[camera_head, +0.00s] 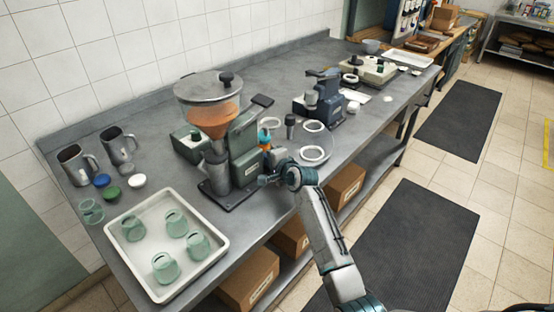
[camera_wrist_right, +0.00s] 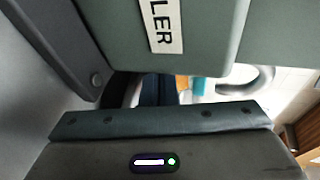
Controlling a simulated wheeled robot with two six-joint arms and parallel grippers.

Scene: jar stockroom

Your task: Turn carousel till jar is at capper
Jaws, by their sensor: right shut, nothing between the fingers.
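The filler machine (camera_head: 245,150), with a clear hopper of orange contents (camera_head: 213,120), stands on the grey bench. White rings, apparently carousel seats, lie beyond it, one here (camera_head: 314,153); a ring also shows in the right wrist view (camera_wrist_right: 262,78). The carousel disc itself is hard to make out. A small orange and teal thing (camera_head: 265,142), perhaps the filled jar, is partly hidden beside the filler. The dark blue machine (camera_head: 325,105), probably the capper, stands behind the rings. My right gripper (camera_head: 266,180) is shut and empty, close to the filler's front right side. My left gripper is out of view.
A white tray (camera_head: 154,285) with several green jars stands front left. Metal jugs (camera_head: 75,165) and coloured lids (camera_head: 111,193) are behind it. Boxes (camera_head: 247,278) sit on the shelf below. Dark mats (camera_head: 405,250) lie on the open floor at right.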

